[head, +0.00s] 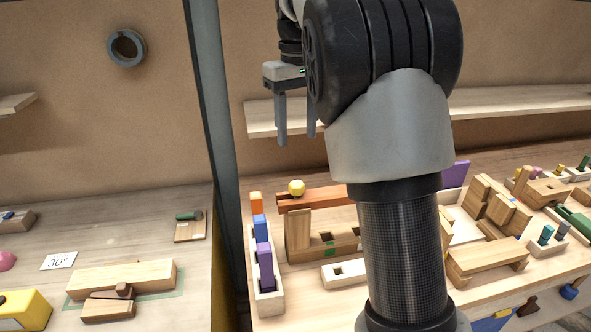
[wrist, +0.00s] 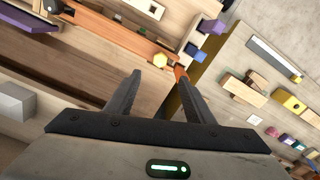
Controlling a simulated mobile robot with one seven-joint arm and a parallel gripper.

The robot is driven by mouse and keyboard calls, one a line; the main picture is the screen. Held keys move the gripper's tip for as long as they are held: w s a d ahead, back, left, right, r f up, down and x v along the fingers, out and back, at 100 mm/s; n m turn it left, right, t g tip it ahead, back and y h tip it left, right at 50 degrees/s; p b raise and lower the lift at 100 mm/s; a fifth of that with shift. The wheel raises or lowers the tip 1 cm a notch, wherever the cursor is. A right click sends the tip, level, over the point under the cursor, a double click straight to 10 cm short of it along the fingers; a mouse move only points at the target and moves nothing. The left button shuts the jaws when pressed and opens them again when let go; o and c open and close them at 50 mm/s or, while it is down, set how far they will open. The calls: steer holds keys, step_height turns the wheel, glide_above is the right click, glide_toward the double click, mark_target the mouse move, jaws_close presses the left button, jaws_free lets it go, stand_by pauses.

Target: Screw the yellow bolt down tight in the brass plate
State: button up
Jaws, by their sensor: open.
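The yellow bolt (head: 297,187) shows a rounded, faceted head at the left end of a reddish-brown bar (head: 325,198). It also shows in the wrist view (wrist: 160,60), just beyond and between my fingertips. I cannot make out a separate brass plate; the bar is the surface beside the bolt head. The bolt's shank is hidden, so I cannot tell how deep it sits. My gripper (head: 297,138) is open and empty, with its fingers pointing down above the bolt and apart from it. Its two fingers also show in the wrist view (wrist: 158,76).
A wooden rack (head: 267,303) with orange, blue and purple blocks stands left of the bar. A grey post (head: 212,130) rises farther left. A shelf (head: 262,117) runs behind my gripper. Several wooden fixtures crowd the bench at right. My arm hides the bar's right part.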

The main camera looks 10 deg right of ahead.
mark_target(297, 184)
step_height(297, 184, down, 13)
steer(key=shift+r+b, duration=0.1)
steer(key=shift+b, duration=0.5)
jaws_close()
steer(key=m+p, duration=0.1)
steer(key=m, duration=0.2)
steer(key=shift+a+r+p, duration=0.1)
steer(key=shift+p, duration=0.3)
steer(key=m+p, duration=0.1)
steer(key=m, duration=0.2)
steer(key=shift+m, duration=0.3)
steer(key=shift+s+f+m, duration=0.1)
steer(key=shift+f+m, duration=0.35)
steer(key=shift+m, duration=0.35)
